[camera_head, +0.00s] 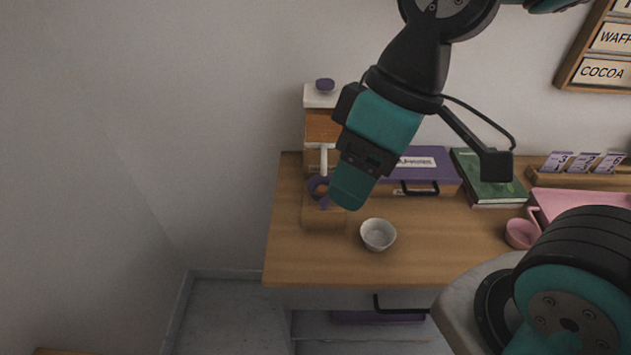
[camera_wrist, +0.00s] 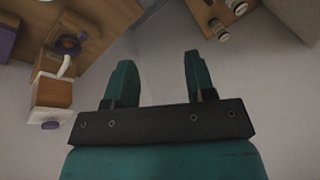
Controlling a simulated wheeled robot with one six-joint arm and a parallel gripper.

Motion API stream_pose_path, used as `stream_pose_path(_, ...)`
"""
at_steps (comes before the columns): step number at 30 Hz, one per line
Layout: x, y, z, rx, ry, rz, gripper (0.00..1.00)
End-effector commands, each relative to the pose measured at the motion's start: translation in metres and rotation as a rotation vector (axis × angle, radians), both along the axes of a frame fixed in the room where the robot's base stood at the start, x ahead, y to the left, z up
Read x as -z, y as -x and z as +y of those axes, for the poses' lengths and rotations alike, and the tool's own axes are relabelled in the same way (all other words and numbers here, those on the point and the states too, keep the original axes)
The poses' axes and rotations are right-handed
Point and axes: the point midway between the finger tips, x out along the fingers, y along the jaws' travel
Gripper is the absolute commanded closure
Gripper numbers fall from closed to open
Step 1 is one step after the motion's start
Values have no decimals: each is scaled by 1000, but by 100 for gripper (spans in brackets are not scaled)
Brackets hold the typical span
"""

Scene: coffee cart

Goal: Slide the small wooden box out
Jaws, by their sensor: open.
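A wooden unit (camera_head: 320,124) with a white top and a purple knob stands at the counter's back left. Below it are a white spout-like bar, a purple ring and a small wooden box-like base (camera_head: 323,217). I cannot tell whether this base is a separate box. My gripper (camera_head: 350,190) overlaps the unit's right side in the head view and hides part of it. In the wrist view, my gripper (camera_wrist: 158,58) is open and empty, with its two teal fingers apart. There the wooden unit (camera_wrist: 52,92) and its base (camera_wrist: 45,62) lie left of the fingers, not between them.
A white bowl (camera_head: 378,235) stands right of the wooden base. A purple case (camera_head: 432,173), a green book (camera_head: 487,178) and a pink cup (camera_head: 520,234) are farther right on the wooden counter (camera_head: 300,268). The wall is behind. Open floor (camera_head: 235,318) lies left of the counter.

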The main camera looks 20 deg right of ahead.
Motion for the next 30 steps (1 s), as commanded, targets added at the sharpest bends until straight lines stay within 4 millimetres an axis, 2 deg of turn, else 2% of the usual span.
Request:
stream_pose_path(5, 12, -56, -9, -312, 89, -98, 50)
stream_pose_path(9, 32, -107, -21, -642, 178, -169, 50)
stream_pose_path(12, 47, -136, -30, -860, 230, -195, 50)
stream_pose_path(15, 61, -158, -37, -1037, 266, -206, 50)
stream_pose_path(21, 76, -178, -45, -1225, 296, -209, 50)
stream_pose_path(26, 92, -180, -46, -1247, 297, -207, 50)
stream_pose_path(30, 118, -179, -46, -1247, 295, -203, 50)
